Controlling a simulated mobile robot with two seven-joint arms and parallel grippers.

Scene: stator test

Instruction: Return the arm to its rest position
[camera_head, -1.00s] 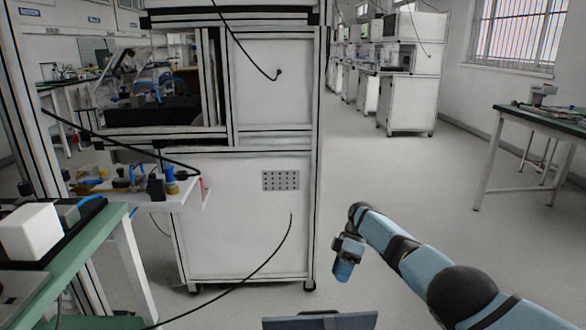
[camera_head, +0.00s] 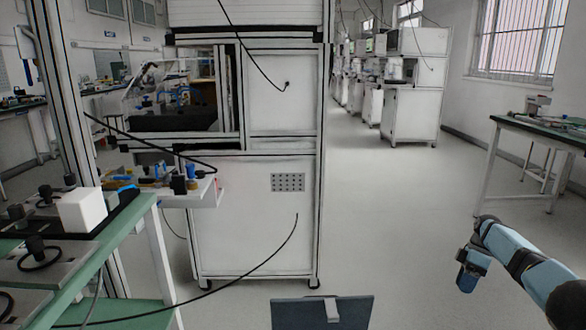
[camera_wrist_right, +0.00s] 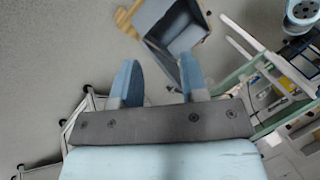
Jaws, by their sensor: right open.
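My right arm (camera_head: 525,262) comes in from the lower right in the head view, blue-grey with dark joints. My right gripper (camera_head: 467,278) hangs at its end, pointing down over bare floor, clear of the furniture. In the right wrist view the two blue fingers of my right gripper (camera_wrist_right: 159,82) stand apart with nothing held between them. My left gripper is not in view.
A white test cabinet (camera_head: 255,215) stands at centre left. A green-topped bench (camera_head: 125,228) with a white block (camera_head: 82,210) is at the left. Another table (camera_head: 545,135) stands at the right. The floor (camera_head: 400,215) between is clear.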

